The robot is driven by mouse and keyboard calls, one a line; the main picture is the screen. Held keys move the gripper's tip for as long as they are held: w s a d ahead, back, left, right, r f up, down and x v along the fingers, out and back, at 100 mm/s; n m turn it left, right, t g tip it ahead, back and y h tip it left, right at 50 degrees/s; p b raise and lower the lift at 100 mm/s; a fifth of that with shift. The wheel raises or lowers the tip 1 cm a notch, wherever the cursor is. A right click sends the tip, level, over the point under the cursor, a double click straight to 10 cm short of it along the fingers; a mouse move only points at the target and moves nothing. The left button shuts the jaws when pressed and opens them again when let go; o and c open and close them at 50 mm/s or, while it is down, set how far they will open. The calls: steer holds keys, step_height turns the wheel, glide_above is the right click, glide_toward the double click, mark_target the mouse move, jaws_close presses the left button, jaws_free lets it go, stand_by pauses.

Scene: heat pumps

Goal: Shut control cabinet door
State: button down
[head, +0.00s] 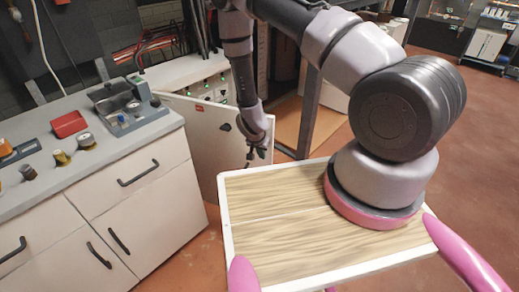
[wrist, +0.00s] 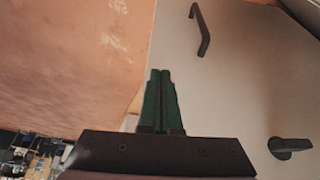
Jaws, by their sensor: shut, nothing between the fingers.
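The control cabinet (head: 211,82) stands behind the counter, with green lights on its front panel. Its white door (head: 205,138) hangs open toward me, with a red label and a dark latch on its face. My gripper (head: 257,153) is at the door's right edge in the head view; I cannot tell if it touches. In the wrist view my gripper (wrist: 160,72) has its dark green fingers together, with nothing between them. Beyond them is a pale panel (wrist: 235,85) with dark handles; I cannot tell whether it is the door or the counter front.
A white counter (head: 120,180) with drawers and black handles stands at the left, close to the door. A red tray (head: 68,124) and small parts lie on it. A dark metal post (head: 310,110) stands right of the gripper. Reddish floor (head: 465,160) is open at the right.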

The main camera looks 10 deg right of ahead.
steer(key=shift+w+d+r, duration=0.1)
steer(key=shift+w+d, duration=0.4)
steer(key=shift+w, duration=0.25)
steer(key=shift+w+d+r, duration=0.1)
steer(key=shift+w+d, duration=0.35)
steer(key=shift+w, duration=0.3)
